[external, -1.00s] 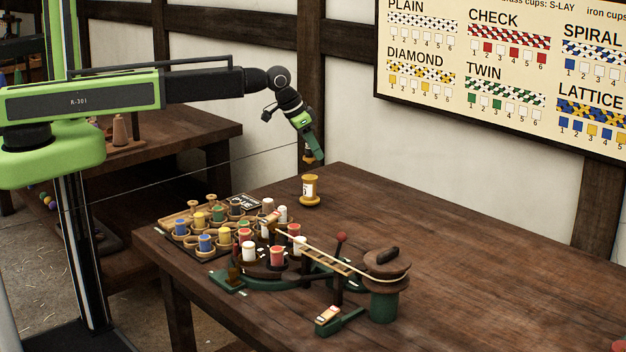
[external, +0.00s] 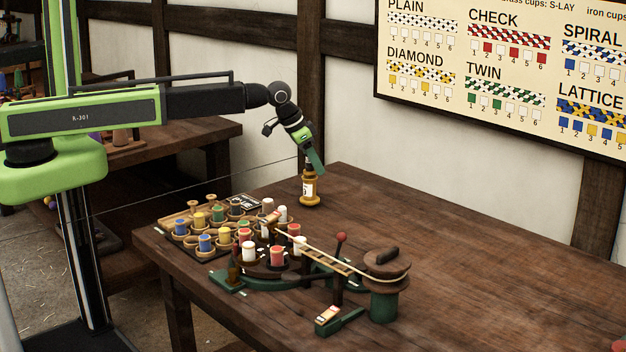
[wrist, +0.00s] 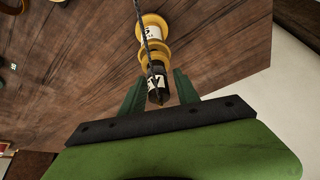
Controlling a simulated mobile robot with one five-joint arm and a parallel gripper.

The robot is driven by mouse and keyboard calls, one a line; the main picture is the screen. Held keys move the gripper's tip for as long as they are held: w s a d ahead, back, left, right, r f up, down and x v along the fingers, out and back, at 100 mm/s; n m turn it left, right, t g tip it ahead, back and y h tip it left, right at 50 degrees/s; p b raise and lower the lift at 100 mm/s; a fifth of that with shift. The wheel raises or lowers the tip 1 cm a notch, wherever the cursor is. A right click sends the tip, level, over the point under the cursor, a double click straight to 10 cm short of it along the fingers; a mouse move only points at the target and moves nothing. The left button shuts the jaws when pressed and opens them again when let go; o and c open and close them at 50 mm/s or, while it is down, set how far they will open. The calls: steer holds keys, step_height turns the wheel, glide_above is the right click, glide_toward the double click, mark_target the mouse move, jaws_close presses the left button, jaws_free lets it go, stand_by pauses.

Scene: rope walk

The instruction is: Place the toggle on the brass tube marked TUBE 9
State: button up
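The brass tube (external: 309,191), a yellow spool shape with a white label, stands upright on the far left part of the table. It also shows in the wrist view (wrist: 151,30), where its label is too partial to read as TUBE 9. My gripper (external: 310,171) points down directly over it. In the wrist view, the fingers (wrist: 158,84) are on both sides of the toggle (wrist: 157,78), a small dark piece with white marking and yellow parts. A dark cord crosses in front of it. The toggle lines up with the tube's top; I cannot tell whether it is seated.
A rack (external: 180,242) of several coloured bobbins stands left of the tube. A green-based device with a red-knobbed lever (external: 341,238) and a drum (external: 384,302) stands in front. A thin line runs from the left to my gripper.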

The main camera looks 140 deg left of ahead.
stand_by(0.3)
steer(key=shift+r+p, duration=0.3)
steer(key=p+v, duration=1)
steer(key=v, duration=0.1)
steer(key=shift+s+d+r, duration=0.15)
steer(key=shift+d+r, duration=0.1)
steer(key=shift+r, duration=0.05)
